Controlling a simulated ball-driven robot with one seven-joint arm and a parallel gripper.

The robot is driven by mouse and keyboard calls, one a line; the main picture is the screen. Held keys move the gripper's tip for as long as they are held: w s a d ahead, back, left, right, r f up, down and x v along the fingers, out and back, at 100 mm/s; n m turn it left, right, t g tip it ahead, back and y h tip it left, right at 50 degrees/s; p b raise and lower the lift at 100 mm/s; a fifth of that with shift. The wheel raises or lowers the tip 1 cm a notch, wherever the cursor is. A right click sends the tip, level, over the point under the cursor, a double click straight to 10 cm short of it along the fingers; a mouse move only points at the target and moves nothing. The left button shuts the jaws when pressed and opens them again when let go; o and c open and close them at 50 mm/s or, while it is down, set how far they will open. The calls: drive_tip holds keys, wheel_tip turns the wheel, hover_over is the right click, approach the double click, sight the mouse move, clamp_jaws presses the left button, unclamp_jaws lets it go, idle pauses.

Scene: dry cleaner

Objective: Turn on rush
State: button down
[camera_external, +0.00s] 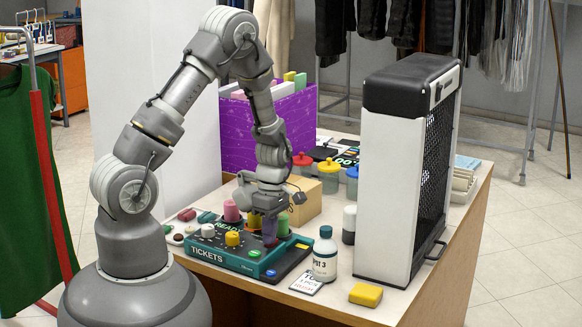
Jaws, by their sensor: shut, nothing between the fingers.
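A teal control panel (240,266) marked "TICKETS" and "READY" lies on the counter. It carries several coloured knobs: a pink knob (231,211), a white knob (208,231), a yellow knob (232,239), a green knob (283,226) and a purple piece (270,238). I cannot read a "rush" label on any of them. My gripper (269,217) is shut and empty, pointing down over the panel's right part, just above or at the purple piece. I cannot tell whether they touch. My arm hides part of the panel's back.
A tall white-and-black unit (385,190) rises at the right. A cardboard box (310,203) and purple bin (240,135) are behind.

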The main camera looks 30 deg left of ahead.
drive_tip(key=shift+w, duration=0.1)
drive_tip(key=shift+w+r+p, duration=0.1)
drive_tip(key=shift+w+p, duration=0.3)
drive_tip(key=shift+w, duration=0.3)
wheel_tip(320, 180, up, 14)
drive_tip(key=s+p, duration=0.1)
drive_tip(key=p, duration=0.6)
drive_tip(key=shift+s, duration=0.35)
